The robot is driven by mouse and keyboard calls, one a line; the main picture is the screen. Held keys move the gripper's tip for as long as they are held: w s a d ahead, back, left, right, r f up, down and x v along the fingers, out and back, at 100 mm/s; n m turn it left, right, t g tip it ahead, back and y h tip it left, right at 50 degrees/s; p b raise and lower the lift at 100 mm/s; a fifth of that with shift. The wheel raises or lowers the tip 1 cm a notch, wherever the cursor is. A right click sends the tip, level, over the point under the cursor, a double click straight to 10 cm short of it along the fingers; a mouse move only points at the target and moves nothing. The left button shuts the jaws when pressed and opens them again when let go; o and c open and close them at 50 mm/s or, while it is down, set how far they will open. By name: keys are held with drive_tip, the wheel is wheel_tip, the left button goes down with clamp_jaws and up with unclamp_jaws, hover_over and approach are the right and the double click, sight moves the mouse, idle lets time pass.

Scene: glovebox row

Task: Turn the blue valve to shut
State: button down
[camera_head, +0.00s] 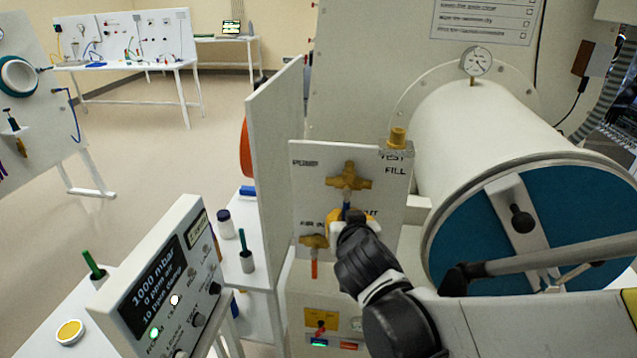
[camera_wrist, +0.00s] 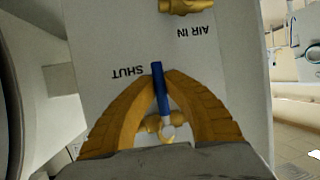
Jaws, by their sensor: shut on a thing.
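The blue valve's lever shows in the wrist view (camera_wrist: 160,90) as a blue handle with a pale lower end at a brass fitting. In the head view only a short blue piece (camera_head: 346,209) shows below the brass valve body (camera_head: 348,178). My gripper (camera_wrist: 159,78) has its two yellow fingers closed on the lever, one on each side, with the tip sticking out between them. The upside-down SHUT label (camera_wrist: 127,72) is just left of the lever's tip in the wrist view. In the head view my gripper (camera_head: 342,218) hides most of the lever and part of the label.
A second brass valve (camera_head: 314,241) with a red handle sits lower left by the AIR IN label. The white cylinder (camera_head: 490,130) with a blue door is close on the right. A display box (camera_head: 160,275) stands at lower left. A white upright panel (camera_head: 275,150) is left of the valve board.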

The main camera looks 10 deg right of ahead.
drive_tip(key=c, duration=1.4)
unclamp_jaws()
drive_tip(key=shift+c, duration=0.2)
drive_tip(key=shift+s, duration=0.1)
drive_tip(key=v, duration=1.1)
drive_tip(key=shift+s+r, duration=0.2)
drive_tip(key=shift+s, duration=0.15)
drive_tip(key=s+d+f+g+b, duration=0.2)
drive_tip(key=s+f+g+b, duration=0.1)
drive_tip(key=f, duration=0.3)
drive_tip(key=s+d+f+n+g+y+b, duration=0.1)
drive_tip(key=s+d+f+g+b, duration=0.1)
drive_tip(key=s+f, duration=0.4)
drive_tip(key=shift+d+f+g+y+b, duration=0.3)
drive_tip(key=shift+f+g+b, duration=0.15)
drive_tip(key=shift+g+b, duration=0.25)
